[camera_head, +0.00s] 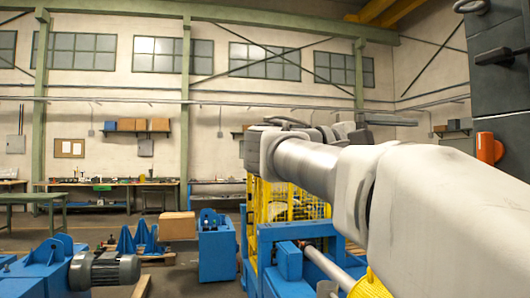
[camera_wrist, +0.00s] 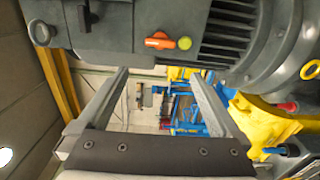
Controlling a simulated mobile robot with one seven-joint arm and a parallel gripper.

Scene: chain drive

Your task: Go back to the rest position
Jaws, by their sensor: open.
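My gripper (camera_wrist: 158,76) shows in the wrist view with its two grey fingers spread wide apart. Nothing is between them. In the head view my arm reaches from the lower right to the middle, and I cannot make out the fingers there.
A blue machine frame (camera_head: 290,262) with a yellow mesh guard (camera_head: 300,205) stands below my arm. A dark cabinet (camera_head: 500,95) with an orange part (camera_head: 487,148) is at the right. A grey motor (camera_head: 104,270) is at lower left. Workbenches line the far wall.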

